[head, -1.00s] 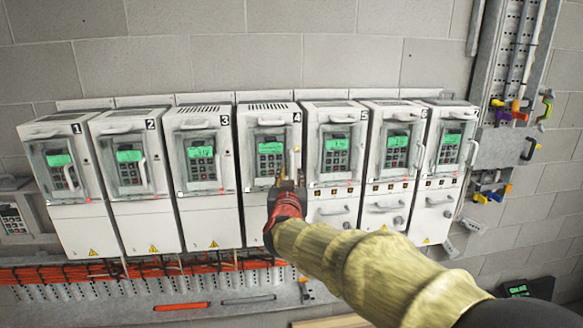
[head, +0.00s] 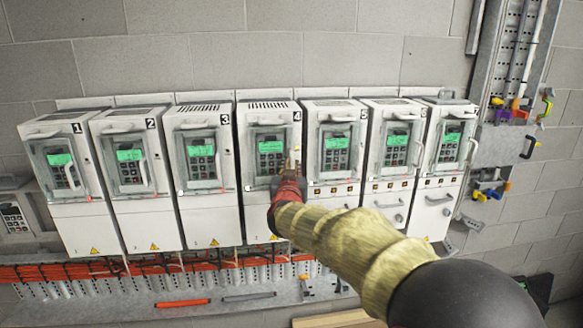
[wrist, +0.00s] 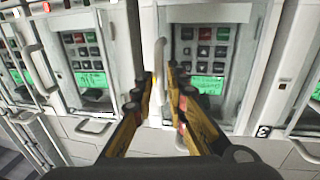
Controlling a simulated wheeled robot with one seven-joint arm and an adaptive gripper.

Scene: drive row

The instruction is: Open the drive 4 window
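Drive 4 (head: 268,109) is the middle white cabinet in the row. Its window (head: 270,150), a grey-framed clear cover over a green display and keypad, looks shut; it also shows in the wrist view (wrist: 205,62). A pale upright handle (wrist: 158,68) runs along the window's edge, on the right in the head view. My gripper (wrist: 160,78) is open, its two dark-tipped fingers on either side of the handle with a gap between them. I cannot tell whether either finger touches it. In the head view my gripper (head: 291,170) covers the lower right of the window.
Drive 3 (head: 201,150) stands close on the left and drive 5 (head: 335,150) close on the right, both with handled windows. A metal panel with coloured clips (head: 515,110) is at the right.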

